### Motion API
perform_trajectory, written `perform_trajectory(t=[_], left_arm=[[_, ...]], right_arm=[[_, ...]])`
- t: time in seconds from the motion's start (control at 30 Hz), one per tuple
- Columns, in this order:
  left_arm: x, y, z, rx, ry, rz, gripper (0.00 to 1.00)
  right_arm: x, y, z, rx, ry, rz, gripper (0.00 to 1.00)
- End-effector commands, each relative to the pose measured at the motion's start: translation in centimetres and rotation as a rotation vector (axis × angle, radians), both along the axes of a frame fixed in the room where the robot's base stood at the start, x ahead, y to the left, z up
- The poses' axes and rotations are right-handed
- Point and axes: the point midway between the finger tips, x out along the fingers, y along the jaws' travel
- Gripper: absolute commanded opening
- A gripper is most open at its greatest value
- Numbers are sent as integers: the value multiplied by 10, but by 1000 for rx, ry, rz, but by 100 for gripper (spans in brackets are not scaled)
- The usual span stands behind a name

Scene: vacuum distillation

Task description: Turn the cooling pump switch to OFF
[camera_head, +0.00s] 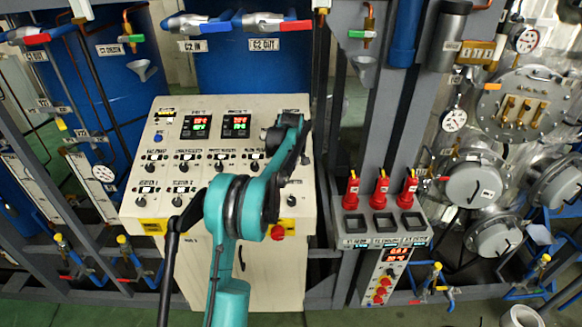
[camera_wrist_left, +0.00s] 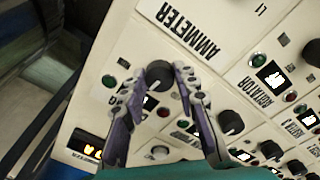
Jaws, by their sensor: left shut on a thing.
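The cream control panel (camera_head: 138,208) stands in the middle of the head view, with rows of black rotary switches. My left arm crosses its right part and hides some switches and labels there. In the left wrist view, my left gripper (camera_wrist_left: 159,82) is shut on a black rotary knob (camera_wrist_left: 158,73), with one fingertip on each side of it. The knob is on the panel face near the AMMETER label (camera_wrist_left: 190,30). The knob's own label is mostly hidden, so I cannot read it or tell its setting. My right gripper is not in view.
Another black knob (camera_wrist_left: 231,122) is close to the right of the fingers. A red button (camera_head: 277,232) is on the panel's lower edge.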

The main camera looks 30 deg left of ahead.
Motion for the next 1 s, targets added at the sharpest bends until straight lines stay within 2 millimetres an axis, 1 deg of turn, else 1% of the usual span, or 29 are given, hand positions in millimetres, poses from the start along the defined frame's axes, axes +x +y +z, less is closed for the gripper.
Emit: perform_trajectory(t=[0.3,0.83,0.87,0.9,0.93,1.0], left_arm=[[0,0,0,-36,-23,107,1],[0,0,1,-43,-28,127,1],[0,0,1,-43,-28,127,35],[0,0,1,-43,-28,127,45],[0,0,1,-43,-28,127,50],[0,0,1,-43,-26,126,50]], right_arm=[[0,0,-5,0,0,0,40],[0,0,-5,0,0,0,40],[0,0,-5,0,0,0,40],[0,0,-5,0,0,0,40],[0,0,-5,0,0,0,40],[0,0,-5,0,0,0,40]])
